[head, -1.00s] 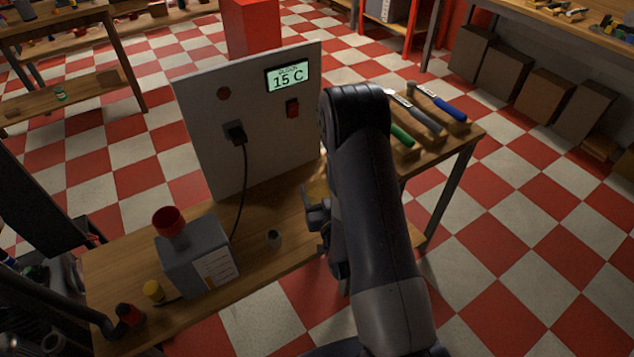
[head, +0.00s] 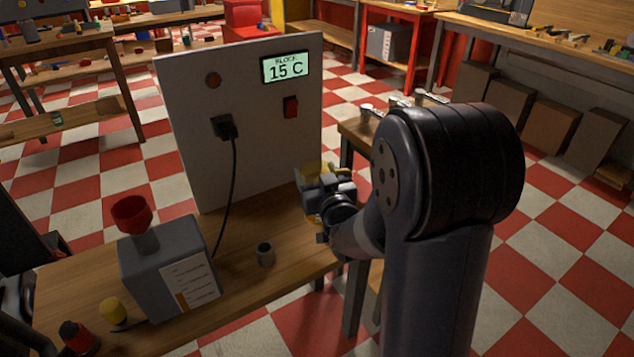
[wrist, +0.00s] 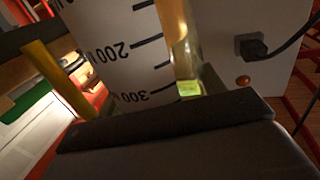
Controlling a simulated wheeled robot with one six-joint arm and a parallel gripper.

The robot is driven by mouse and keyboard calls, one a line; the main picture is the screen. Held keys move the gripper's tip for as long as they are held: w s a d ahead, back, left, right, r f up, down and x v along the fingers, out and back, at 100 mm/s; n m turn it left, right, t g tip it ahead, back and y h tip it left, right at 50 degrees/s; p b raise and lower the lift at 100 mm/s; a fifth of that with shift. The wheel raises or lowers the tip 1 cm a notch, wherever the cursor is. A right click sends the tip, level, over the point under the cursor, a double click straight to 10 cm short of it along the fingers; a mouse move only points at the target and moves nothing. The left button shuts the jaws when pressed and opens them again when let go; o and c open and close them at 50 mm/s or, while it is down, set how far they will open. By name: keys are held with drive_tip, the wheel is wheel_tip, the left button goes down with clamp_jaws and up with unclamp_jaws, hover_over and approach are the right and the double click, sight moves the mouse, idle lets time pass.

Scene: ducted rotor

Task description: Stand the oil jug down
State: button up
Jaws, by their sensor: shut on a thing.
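The oil jug (wrist: 135,50) fills much of the wrist view, with a pale scale marked 200 and 300 and yellowish, see-through edges. In the head view only a little of its yellow (head: 316,168) shows behind my gripper (head: 328,190). My gripper is shut on the jug, near the panel's right edge and the bench's right end. The wooden bench (head: 240,290) lies below and to the left. Most of the jug is hidden in the head view, so I cannot tell its tilt or its height above the bench.
A grey box (head: 165,270) with a red funnel (head: 132,212) stands on the bench. Beside it are a small grey cup (head: 265,253), a yellow-topped thing (head: 113,311) and a red-and-black one (head: 76,337). The upright panel (head: 200,130) reads 15 C and has a plugged cable. Some bare wood lies around the cup.

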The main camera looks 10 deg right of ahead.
drive_tip(key=shift+f+b, duration=1.55)
drive_tip(key=shift+f, duration=1.7)
drive_tip(key=shift+f+b, duration=0.6)
drive_tip(key=shift+b, duration=0.1)
drive_tip(key=o, duration=1.4)
drive_tip(key=shift+s, duration=0.15)
drive_tip(key=s, duration=1)
drive_tip(key=shift+s+d, duration=0.25)
drive_tip(key=shift+d, duration=0.15)
drive_tip(key=shift+w, duration=0.1)
